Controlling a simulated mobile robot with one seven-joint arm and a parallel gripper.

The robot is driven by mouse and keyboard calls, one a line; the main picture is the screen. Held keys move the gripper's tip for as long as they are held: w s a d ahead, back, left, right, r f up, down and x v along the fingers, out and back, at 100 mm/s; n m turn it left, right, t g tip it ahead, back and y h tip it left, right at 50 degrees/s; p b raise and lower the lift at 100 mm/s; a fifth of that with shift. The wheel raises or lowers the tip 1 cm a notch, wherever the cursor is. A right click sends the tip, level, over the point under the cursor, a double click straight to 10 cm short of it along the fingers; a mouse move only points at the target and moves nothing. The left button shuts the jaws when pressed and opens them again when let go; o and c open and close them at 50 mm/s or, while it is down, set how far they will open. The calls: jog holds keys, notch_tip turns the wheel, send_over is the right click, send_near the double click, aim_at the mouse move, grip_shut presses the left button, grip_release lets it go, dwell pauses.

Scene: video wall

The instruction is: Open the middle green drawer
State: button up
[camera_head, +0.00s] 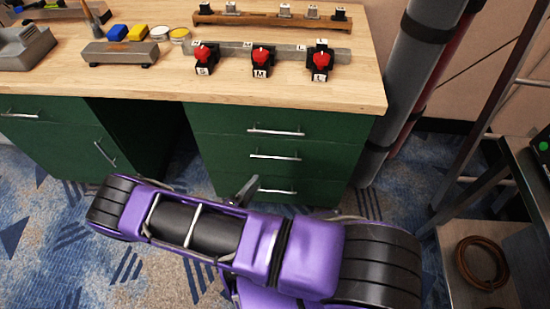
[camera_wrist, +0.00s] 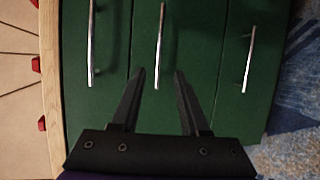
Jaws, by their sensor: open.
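The green desk has a stack of three drawers with silver bar handles. The middle drawer (camera_head: 225,152) is shut, and its handle (camera_head: 275,156) lies between the top and bottom ones. In the wrist view the drawers appear turned sideways, with the middle drawer (camera_wrist: 146,30) in the centre and its handle (camera_wrist: 160,45) running up the picture. My gripper (camera_wrist: 160,73) is open and empty, its fingertips either side of the handle's lower end in the picture. I cannot tell how far they are from it. In the head view only part of my gripper (camera_head: 246,188) shows, low before the drawers.
A pipe (camera_head: 405,80) stands right of the desk. A shelf with a coiled brown hose (camera_head: 482,262) is at the far right.

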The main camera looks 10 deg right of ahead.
aim_at(275, 158)
jog(key=b+x, duration=0.1)
jog(key=x, duration=1.4)
jog(key=shift+w+d, duration=0.1)
jog(key=shift+w, duration=0.05)
jog(key=shift+c, duration=0.2)
grip_shut()
dwell(0.6)
